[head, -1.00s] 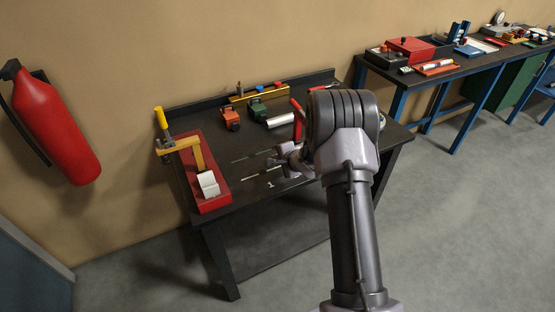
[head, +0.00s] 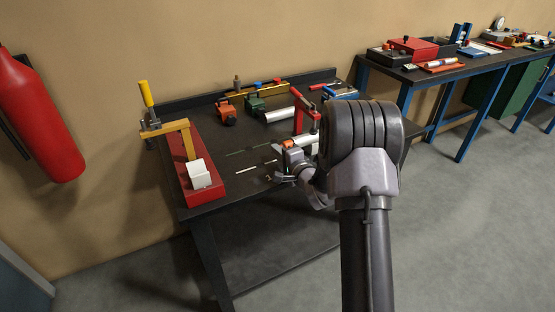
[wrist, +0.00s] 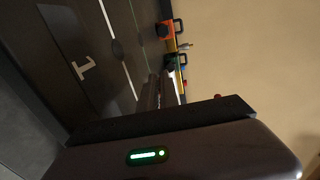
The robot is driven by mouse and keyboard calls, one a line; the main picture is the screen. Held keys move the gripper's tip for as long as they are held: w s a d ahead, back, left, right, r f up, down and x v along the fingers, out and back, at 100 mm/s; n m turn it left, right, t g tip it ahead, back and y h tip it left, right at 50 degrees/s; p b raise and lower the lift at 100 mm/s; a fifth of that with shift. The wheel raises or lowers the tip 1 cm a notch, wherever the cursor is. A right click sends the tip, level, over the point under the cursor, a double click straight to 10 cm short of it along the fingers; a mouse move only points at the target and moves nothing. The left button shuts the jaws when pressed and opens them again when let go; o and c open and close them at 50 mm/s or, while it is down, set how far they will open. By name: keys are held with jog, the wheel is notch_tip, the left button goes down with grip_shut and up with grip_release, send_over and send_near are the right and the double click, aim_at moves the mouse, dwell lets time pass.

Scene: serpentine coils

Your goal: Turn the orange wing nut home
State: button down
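A small orange piece (head: 288,144) shows just beside my gripper (head: 294,166) in the head view. It may be the orange wing nut, but its shape is too small to tell. My gripper is low over the middle of the dark workbench (head: 215,205), partly hidden by my own arm. Whether it touches the orange piece cannot be seen. In the wrist view the gripper's body fills the bottom, and its fingertips and any gap between them are not clear. No wing nut can be made out there.
A red base with a yellow-handled clamp (head: 187,140) and white block (head: 199,174) stands at the bench's left. An orange block (head: 227,110) and a green block (head: 254,103) stand at the back. A red upright frame (head: 301,114) stands close behind my gripper.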

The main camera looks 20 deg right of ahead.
dwell(0.4)
jog(key=c, duration=1.6)
grip_release()
jog(key=shift+a, duration=0.1)
jog(key=s+r+p, duration=0.2)
jog(key=s+p, duration=0.2)
jog(key=s, duration=1.3)
jog(key=shift+s+d+r, duration=0.15)
jog(key=shift+d+r, duration=0.1)
jog(key=shift+d, duration=0.1)
